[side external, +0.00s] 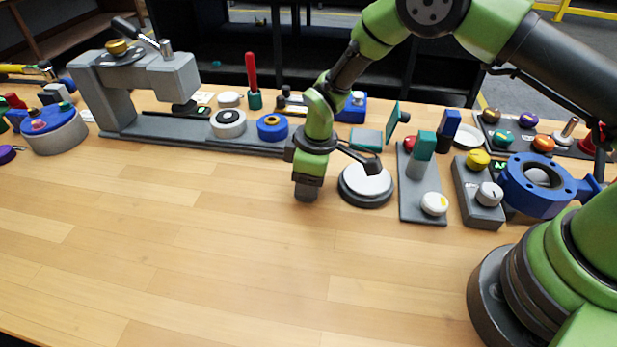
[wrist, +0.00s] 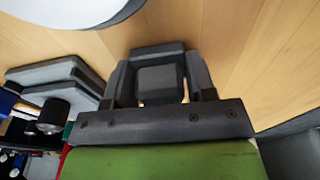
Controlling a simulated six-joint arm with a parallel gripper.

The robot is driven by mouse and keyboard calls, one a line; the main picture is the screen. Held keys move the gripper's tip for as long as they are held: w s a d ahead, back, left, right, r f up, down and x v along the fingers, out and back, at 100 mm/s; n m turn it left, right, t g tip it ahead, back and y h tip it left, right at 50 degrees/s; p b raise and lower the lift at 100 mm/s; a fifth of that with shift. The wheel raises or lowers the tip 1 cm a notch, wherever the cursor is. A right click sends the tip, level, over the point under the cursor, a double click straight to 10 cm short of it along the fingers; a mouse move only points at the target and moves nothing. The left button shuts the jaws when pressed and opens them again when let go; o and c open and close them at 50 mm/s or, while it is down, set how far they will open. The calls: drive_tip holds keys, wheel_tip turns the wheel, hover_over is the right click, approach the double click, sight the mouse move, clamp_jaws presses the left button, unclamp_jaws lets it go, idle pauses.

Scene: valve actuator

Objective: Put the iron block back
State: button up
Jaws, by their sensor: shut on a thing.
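My gripper (side external: 307,188) points down over the wooden table, just left of a round white-topped disc. In the wrist view my gripper (wrist: 158,88) is shut on a dark grey iron block (wrist: 157,82), which sits between its two fingers. In the side view the block cannot be told apart from the dark fingertips, and I cannot tell whether it touches the table.
The white-topped disc (side external: 367,184) stands close to the right of my gripper. Farther right are a grey panel with a teal switch (side external: 424,146) and a blue flanged valve (side external: 537,185). A grey press (side external: 140,90) stands at left. The front table (side external: 200,250) is clear.

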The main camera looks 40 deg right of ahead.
drive_tip(key=o, duration=1.2)
drive_tip(key=r, duration=0.8)
drive_tip(key=s+d+r, duration=0.1)
drive_tip(key=r, duration=0.3)
drive_tip(key=shift+r, duration=0.15)
drive_tip(key=s+d+r+m+t, duration=0.2)
drive_tip(key=s+d+r+m, duration=0.15)
drive_tip(key=r, duration=0.45)
drive_tip(key=s+d+r+m+t, duration=0.1)
drive_tip(key=s+d+r+m, duration=0.15)
drive_tip(key=s+r, duration=0.4)
drive_tip(key=s+r+m+t, duration=0.1)
drive_tip(key=s+m, duration=0.1)
drive_tip(key=s, duration=0.2)
drive_tip(key=s+d+r+m+t, duration=0.1)
drive_tip(key=s+m, duration=0.1)
drive_tip(key=s, duration=0.2)
drive_tip(key=s+d+r+m+t+y, duration=0.1)
drive_tip(key=s+r+m, duration=0.1)
drive_tip(key=s+m, duration=0.1)
drive_tip(key=shift+s+d+r, duration=0.1)
drive_tip(key=shift+s+d, duration=0.05)
drive_tip(key=shift+s, duration=0.45)
